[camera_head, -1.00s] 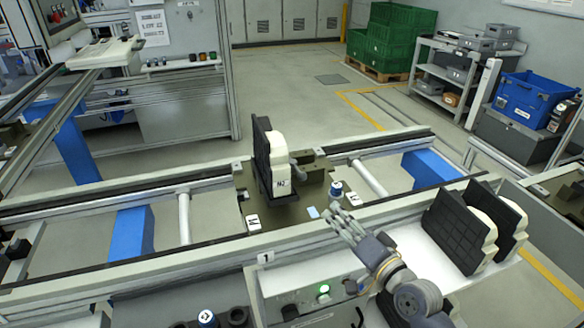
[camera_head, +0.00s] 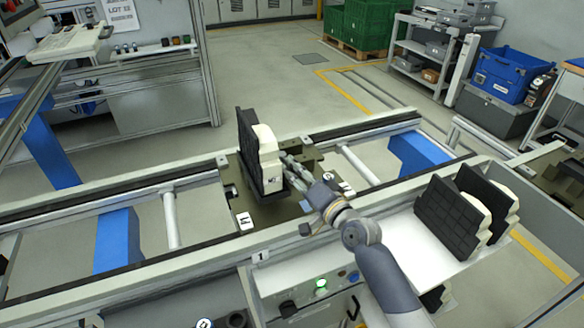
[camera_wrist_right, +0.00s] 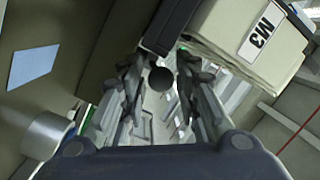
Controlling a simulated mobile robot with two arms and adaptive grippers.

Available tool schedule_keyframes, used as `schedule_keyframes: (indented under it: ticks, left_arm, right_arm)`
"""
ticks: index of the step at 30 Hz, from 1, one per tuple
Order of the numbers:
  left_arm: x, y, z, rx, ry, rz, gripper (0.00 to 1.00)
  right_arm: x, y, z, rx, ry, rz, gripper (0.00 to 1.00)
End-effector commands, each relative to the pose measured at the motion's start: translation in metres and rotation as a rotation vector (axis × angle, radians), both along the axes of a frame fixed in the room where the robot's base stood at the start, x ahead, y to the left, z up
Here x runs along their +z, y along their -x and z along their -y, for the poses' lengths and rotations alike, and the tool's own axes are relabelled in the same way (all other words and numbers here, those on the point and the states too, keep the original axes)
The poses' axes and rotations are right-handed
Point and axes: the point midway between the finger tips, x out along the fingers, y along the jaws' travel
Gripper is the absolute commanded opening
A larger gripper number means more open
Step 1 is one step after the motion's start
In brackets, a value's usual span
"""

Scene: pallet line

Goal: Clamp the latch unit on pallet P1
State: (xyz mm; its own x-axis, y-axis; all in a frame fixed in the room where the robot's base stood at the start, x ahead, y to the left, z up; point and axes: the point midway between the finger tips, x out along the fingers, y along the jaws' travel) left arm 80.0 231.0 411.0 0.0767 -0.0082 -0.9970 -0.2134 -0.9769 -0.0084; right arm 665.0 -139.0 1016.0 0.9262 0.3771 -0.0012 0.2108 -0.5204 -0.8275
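The latch unit (camera_head: 262,158), a cream body against a black upright plate, stands on the dark olive pallet (camera_head: 285,212) in the middle of the line. Its cream corner with a printed label (camera_wrist_right: 262,35) shows at the top right of the right wrist view. My right gripper (camera_head: 288,172) is low over the pallet, just right of the latch unit. Its fingers (camera_wrist_right: 158,95) are apart, with a dark round knob end (camera_wrist_right: 160,80) between them; I cannot tell if they touch it. The clamp behind is mostly hidden by the gripper. My left gripper is not in view.
More black-and-cream units (camera_head: 453,212) stand on the white shelf at right, near my right forearm. A control panel with a green light (camera_head: 321,284) is in front of the rail.

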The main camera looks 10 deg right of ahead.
Motion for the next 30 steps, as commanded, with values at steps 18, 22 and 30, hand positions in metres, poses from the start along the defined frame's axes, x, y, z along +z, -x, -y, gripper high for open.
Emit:
schedule_keyframes:
  ticks: [18, 22, 30]
  left_arm:
    - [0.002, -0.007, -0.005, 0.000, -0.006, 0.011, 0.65]
    - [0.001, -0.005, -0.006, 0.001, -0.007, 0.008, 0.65]
    - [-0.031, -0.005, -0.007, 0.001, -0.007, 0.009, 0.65]
  right_arm:
    - [0.000, -0.011, -0.005, 0.000, 0.000, 0.000, 0.00]
    - [0.000, -0.011, -0.005, 0.001, 0.000, -0.001, 0.00]
    - [-0.006, -0.013, -0.003, 0.065, 0.003, 0.008, 0.00]
